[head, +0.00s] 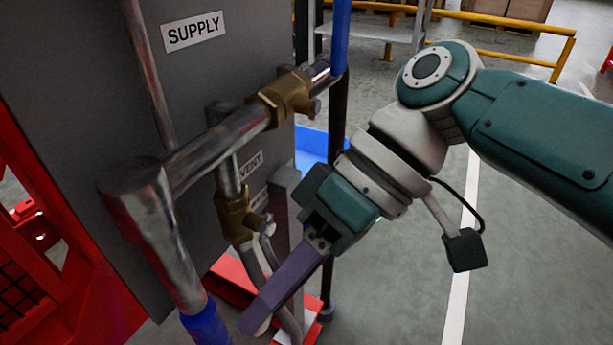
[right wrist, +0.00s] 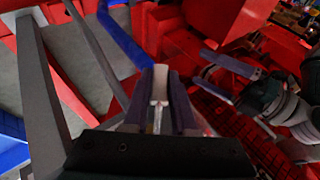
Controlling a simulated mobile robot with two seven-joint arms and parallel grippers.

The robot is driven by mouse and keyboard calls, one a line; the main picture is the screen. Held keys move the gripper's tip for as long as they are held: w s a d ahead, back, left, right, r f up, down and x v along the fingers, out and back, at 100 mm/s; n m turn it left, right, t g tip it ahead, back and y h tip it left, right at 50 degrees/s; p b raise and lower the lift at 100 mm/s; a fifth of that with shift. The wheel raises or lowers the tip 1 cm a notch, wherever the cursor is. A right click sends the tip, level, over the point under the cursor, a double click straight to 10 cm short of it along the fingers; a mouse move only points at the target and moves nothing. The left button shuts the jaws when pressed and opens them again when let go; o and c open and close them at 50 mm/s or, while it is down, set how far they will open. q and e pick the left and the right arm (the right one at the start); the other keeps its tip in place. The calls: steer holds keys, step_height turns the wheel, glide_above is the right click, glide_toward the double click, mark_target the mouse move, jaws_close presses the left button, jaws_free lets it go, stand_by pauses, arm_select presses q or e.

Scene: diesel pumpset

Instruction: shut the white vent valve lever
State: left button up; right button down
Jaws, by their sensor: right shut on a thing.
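The brass vent valve (head: 236,216) sits on a vertical pipe beside the VENT label (head: 250,164) in the head view. My right gripper (head: 262,312) reaches down-left in front of the pipes, its purple fingers closed together. In the right wrist view its fingers (right wrist: 160,100) are shut on the white lever (right wrist: 160,82), which shows as a pale strip between them. In the head view most of the lever is hidden behind the fingers; a pale end (head: 262,328) shows below their tips. My left gripper (right wrist: 226,78) shows in the right wrist view, its purple fingers apart and empty.
The brass supply valve (head: 286,96) with its upright blue lever (head: 340,40) is above the vent valve. A thick grey pipe (head: 160,215) stands left of my right gripper. A blue tray (head: 312,143) lies behind. Open floor (head: 400,290) is at right.

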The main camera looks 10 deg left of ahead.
steer(key=c, duration=0.7)
jaws_free()
steer(key=p+v, duration=0.2)
steer(key=v, duration=0.7)
steer(key=shift+w+d+r+p, duration=0.15)
steer(key=shift+d+r+p, duration=0.05)
steer(key=shift+r+p, duration=0.15)
steer(key=shift+c, duration=0.3)
